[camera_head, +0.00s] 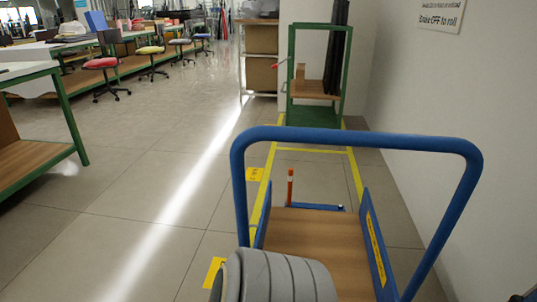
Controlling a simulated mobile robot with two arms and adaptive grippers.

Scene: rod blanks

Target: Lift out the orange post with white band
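The orange post with a white band (290,188) stands upright in the head view, just beyond the middle of the picture. It is slim, with the white band near its top. Its foot is at the far left corner of the blue cart's wooden deck (328,240), beside a low blue bar (325,207). I cannot tell whether it sits in a socket there. Neither of my grippers is in view.
The cart's blue push handle (355,134) arches in front of the post. Yellow floor lines (312,149) lead to a green rack (317,104) behind. A wall (420,110) stands at right; open floor (150,190) lies left. Green-framed benches (72,115) stand farther left.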

